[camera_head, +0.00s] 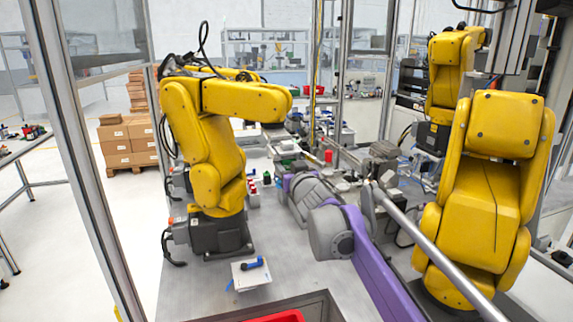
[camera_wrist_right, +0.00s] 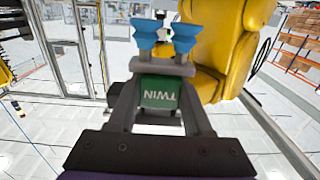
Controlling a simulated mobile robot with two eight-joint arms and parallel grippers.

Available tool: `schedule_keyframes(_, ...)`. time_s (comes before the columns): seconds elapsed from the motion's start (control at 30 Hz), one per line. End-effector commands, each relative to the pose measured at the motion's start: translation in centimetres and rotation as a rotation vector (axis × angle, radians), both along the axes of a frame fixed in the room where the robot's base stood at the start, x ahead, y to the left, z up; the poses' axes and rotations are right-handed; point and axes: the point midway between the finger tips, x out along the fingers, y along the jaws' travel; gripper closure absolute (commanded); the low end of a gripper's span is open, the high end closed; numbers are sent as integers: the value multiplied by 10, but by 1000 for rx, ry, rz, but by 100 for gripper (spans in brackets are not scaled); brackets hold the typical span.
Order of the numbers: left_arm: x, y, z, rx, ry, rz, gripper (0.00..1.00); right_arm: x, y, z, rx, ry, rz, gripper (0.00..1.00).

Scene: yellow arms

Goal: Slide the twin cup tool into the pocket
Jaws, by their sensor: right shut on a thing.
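The twin cup tool shows in the right wrist view as a green block (camera_wrist_right: 158,92) marked TWIN, with two blue cups (camera_wrist_right: 186,37) beyond it. My right gripper (camera_wrist_right: 163,67) is shut on this tool, with one finger on each side. In the head view my purple and grey right arm reaches in from the lower right toward the middle of the bench. Its fingertips and the tool are small and crowded there, so their exact contact with nearby things cannot be told. I cannot make out the pocket clearly. My left gripper is not in view.
A yellow robot arm (camera_head: 207,130) stands left of my right arm, and another (camera_head: 487,190) stands at right. A white plate (camera_head: 249,276) with a blue and black part is on the bench (camera_head: 190,287). A red tray (camera_head: 277,317) is at the front.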

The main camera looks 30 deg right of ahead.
Motion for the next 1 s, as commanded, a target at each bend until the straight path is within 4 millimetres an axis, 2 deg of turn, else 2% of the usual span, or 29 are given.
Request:
schedule_keyframes(0.37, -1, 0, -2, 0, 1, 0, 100, -1, 0, 0, 0, -1, 0, 100)
schedule_keyframes(1.0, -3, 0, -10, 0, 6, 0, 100, -25, 6, 0, 0, 0, 0, 100)
